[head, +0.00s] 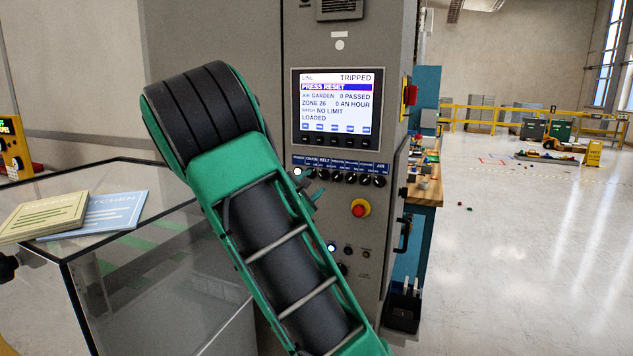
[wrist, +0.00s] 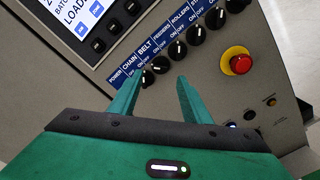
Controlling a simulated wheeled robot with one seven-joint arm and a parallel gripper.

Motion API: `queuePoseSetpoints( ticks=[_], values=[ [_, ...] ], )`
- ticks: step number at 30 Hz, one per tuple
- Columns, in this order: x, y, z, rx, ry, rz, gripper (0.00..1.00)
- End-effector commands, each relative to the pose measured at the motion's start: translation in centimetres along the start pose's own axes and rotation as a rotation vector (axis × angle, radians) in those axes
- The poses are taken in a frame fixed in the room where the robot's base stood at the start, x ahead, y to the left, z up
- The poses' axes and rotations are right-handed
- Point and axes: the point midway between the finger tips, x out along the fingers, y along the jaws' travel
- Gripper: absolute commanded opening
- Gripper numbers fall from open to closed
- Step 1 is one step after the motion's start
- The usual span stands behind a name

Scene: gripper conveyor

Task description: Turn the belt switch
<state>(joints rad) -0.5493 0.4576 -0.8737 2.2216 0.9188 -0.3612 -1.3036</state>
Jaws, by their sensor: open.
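The belt switch is a black knob (wrist: 161,64) under the BELT label, in a row of similar knobs on the grey control cabinet. It also shows in the head view (head: 323,175). My gripper (wrist: 157,80) is open and empty, its two green fingers pointing at the row. In the wrist view the belt knob lies just beyond the gap between the fingertips. The chain knob (wrist: 147,77) shows close to the left fingertip. I cannot tell whether either finger touches a knob. The power control is hidden behind the left finger in the wrist view.
The cabinet screen (head: 336,100) reads TRIPPED and PRESS RESET. A red emergency button (head: 361,208) on a yellow collar sits below the knobs. A glass-topped case (head: 140,170) with two booklets (head: 85,213) stands at the left. Open floor lies right.

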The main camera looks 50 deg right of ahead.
Motion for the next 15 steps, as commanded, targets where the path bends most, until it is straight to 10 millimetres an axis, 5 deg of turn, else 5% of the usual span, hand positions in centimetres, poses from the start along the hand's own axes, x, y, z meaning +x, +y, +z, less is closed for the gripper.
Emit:
queuePoseSetpoints(
  ticks=[6, 15],
  values=[
    [3.9, -0.1, 0.1, 0.001, -0.004, -0.002, 0.44],
    [6.6, -0.1, 0.1, 0.002, 0.0, -0.002, 0.44]
  ],
)
